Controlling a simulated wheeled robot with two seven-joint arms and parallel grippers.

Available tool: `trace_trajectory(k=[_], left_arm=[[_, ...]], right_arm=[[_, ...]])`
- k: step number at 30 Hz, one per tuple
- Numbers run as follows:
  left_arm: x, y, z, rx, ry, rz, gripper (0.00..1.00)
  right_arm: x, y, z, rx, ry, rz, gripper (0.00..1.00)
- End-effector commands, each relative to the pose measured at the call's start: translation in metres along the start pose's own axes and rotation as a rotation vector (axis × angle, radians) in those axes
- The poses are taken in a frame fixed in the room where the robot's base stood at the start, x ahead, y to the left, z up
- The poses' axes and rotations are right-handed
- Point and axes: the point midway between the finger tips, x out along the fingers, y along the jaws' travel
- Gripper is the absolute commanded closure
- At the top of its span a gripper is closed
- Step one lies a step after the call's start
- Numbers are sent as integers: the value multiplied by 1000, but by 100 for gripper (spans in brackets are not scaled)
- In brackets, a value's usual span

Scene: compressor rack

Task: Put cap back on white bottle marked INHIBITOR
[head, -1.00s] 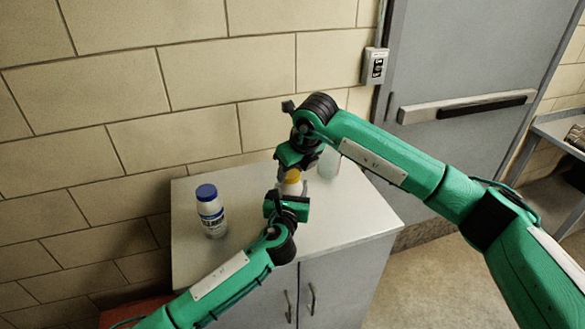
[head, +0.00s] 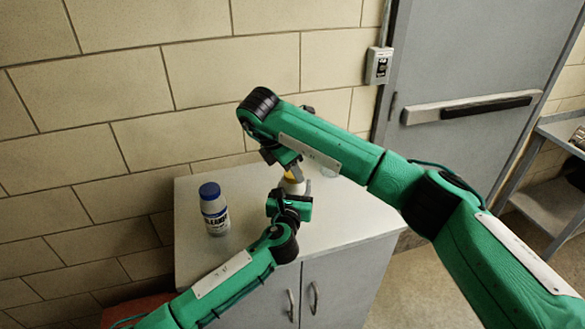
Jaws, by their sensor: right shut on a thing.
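A white bottle (head: 295,187) stands on the cabinet top, mostly hidden behind my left gripper. No label can be read on it. A yellow-orange cap (head: 291,176) shows at the top of this bottle, just under my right gripper (head: 290,167). My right gripper is shut on the cap from above; its fingertips are largely hidden by its own arm. I cannot tell whether the cap is seated on the neck. My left gripper (head: 290,196) is at the near side of the bottle, and its fingers are hidden, so its grip cannot be seen.
A white bottle with a blue cap (head: 214,209) stands upright to the left on the pale cabinet top (head: 245,185). A clear container (head: 330,168) is partly hidden behind my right arm. A block wall rises behind. The cabinet's front right is clear.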

Motion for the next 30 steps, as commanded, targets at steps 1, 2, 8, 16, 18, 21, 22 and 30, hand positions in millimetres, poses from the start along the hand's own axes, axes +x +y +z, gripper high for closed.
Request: trace_trajectory(k=[1, 2, 8, 16, 18, 21, 22, 30], left_arm=[[-1, -1, -1, 0, 1, -1, 100], [-1, -1, -1, 0, 1, -1, 100], [-1, -1, -1, 0, 1, -1, 100], [-1, -1, -1, 0, 1, -1, 100], [-1, -1, -1, 0, 1, -2, 100], [-1, -1, -1, 0, 1, -2, 100], [-1, -1, -1, 0, 1, -2, 100], [-1, -1, -1, 0, 2, -2, 100]], right_arm=[[-1, 2, 1, 86, -1, -36, 78], [-1, 2, 1, 137, -3, -58, 78], [0, 4, 2, 468, -3, -195, 78], [1, 5, 3, 830, 0, -346, 78], [1, 5, 3, 867, -1, -360, 78], [1, 5, 3, 886, -1, -367, 78], [1, 5, 3, 886, -1, -367, 78], [1, 5, 3, 883, 0, -366, 43]])
